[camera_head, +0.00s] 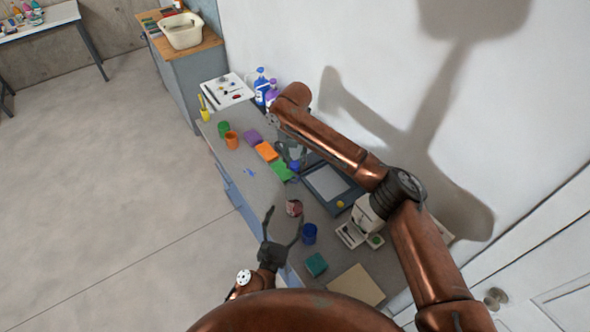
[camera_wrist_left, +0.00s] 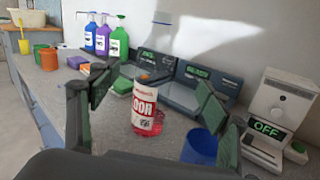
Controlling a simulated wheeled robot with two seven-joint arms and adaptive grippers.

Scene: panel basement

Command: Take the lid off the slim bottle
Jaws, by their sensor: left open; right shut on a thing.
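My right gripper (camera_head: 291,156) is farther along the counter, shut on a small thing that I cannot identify.
A blue cup (camera_head: 309,234) stands just right of the bottle. A device marked OFF (camera_wrist_left: 272,112), a flat dark device (camera_head: 328,186), a teal block (camera_head: 316,264) and coloured sponges (camera_head: 266,151) are nearby. Several spray bottles (camera_wrist_left: 103,36) stand farther back by the wall.

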